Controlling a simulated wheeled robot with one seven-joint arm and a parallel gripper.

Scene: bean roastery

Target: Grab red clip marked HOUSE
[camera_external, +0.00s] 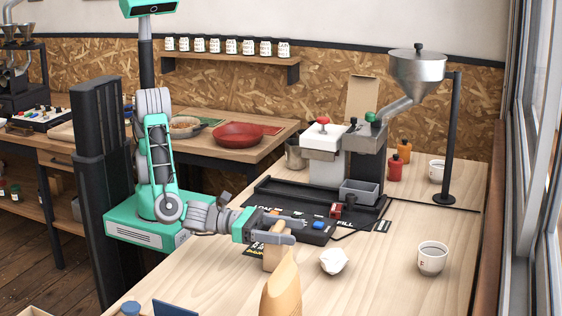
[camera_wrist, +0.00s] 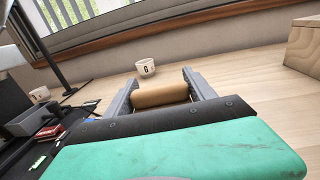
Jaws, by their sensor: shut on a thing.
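A small red piece (camera_external: 336,210), which looks like a clip, sits on the black station at the foot of the grinder. It also shows at the left of the wrist view (camera_wrist: 49,131); its marking is too small to read. My gripper (camera_external: 296,231) is in front of the station, to the left of the red piece and apart from it. My gripper is shut on a tan rolled piece (camera_wrist: 160,94), which looks like the folded top of a paper bag (camera_external: 274,258). In the external view the fingers partly hide this bag.
A blue piece (camera_external: 318,225) lies on the station and a green one (camera_wrist: 38,162) shows left. The table's right side is mostly free.

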